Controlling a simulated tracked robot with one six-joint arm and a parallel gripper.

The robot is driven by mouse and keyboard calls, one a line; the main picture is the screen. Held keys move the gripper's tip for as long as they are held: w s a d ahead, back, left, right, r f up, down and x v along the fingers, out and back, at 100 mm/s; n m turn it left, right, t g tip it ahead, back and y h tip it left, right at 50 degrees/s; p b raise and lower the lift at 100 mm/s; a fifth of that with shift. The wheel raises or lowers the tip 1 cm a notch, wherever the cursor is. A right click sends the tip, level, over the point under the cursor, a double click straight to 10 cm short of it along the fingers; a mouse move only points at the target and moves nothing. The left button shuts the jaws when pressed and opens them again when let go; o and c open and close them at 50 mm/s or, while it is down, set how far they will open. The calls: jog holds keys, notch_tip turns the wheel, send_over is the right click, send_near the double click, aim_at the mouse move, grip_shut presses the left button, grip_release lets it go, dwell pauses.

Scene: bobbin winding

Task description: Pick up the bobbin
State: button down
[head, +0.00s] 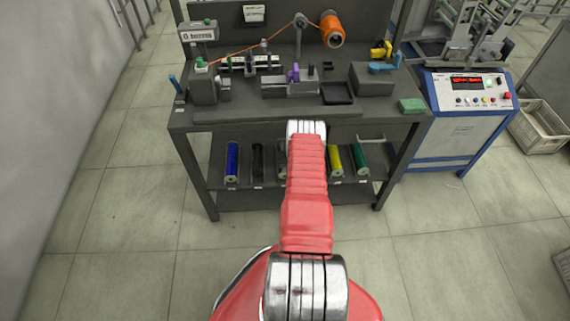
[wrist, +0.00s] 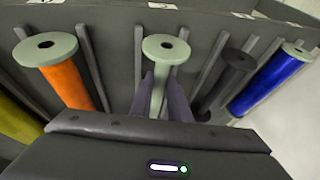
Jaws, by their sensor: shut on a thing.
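In the wrist view, a bobbin (wrist: 180,49) with a pale grey-green flange and a bare pale core stands upright or slightly tilted in the middle of the rack. My gripper (wrist: 162,92) has its two dark fingers on either side of the core, below the flange, shut on it. The bobbin's lower end is hidden by the gripper body. In the head view, my red-sleeved arm reaches to the lower shelf and hides my gripper and this bobbin.
In the wrist view, an orange bobbin (wrist: 68,82) is at left, a black one (wrist: 228,80) and a blue one (wrist: 268,82) at right, with dividers between. In the head view, the bench (head: 300,113) overhangs the shelf (head: 250,198); yellow (head: 335,160) and green (head: 362,160) bobbins lie right of my arm.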

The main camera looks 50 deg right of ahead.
jog(key=shift+r, duration=0.65)
notch_tip(320, 180, up, 2)
jog(key=shift+r, duration=0.1)
jog(key=s+a, duration=0.2)
jog(key=s, duration=0.6)
jog(key=s+a, duration=0.3)
jog(key=s, duration=0.6)
jog(key=shift+s+a, duration=0.1)
dwell(0.6)
